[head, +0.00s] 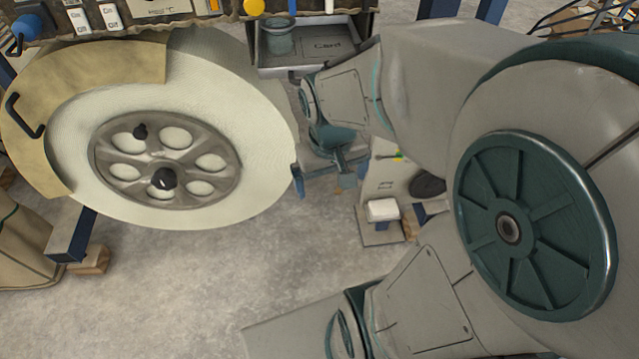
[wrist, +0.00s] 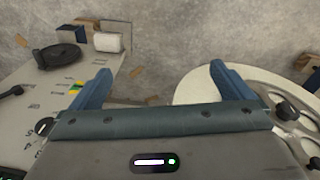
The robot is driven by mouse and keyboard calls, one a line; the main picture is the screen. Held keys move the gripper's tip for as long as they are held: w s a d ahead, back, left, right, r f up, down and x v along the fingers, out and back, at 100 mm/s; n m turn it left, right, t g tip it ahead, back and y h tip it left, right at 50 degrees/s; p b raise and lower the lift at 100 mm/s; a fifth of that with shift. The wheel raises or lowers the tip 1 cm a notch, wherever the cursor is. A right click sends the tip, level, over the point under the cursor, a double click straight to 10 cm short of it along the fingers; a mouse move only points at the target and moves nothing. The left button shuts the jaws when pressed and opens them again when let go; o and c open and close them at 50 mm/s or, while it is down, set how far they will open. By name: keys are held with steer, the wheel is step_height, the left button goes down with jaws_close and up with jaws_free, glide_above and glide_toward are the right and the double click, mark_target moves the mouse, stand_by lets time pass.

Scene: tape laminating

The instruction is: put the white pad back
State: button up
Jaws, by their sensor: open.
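The white pad (head: 383,210) is a small white block. It sits on a small grey ledge (head: 381,239) at the lower end of a light grey panel (head: 384,178), right of my gripper in the head view. The pad also shows at the upper left of the wrist view (wrist: 109,42), beyond the left finger. My gripper (head: 319,184) hangs between the large white roll and the panel.
A large white tape roll (head: 262,160) with a grey spoked hub (head: 166,158) fills the left. An open drawer labelled Card (head: 325,47) holds a green cup (head: 280,37). Concrete floor (head: 240,285) is clear below.

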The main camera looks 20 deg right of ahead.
steer(key=shift+n+y, duration=0.3)
steer(key=shift+y, duration=0.1)
steer(key=s+a, duration=0.1)
steer(key=s+a+r, duration=0.1)
steer(key=s+a, duration=0.1)
steer(key=shift+s+a+r, duration=0.15)
steer(key=shift+s+r, duration=0.05)
steer(key=shift+r, duration=0.15)
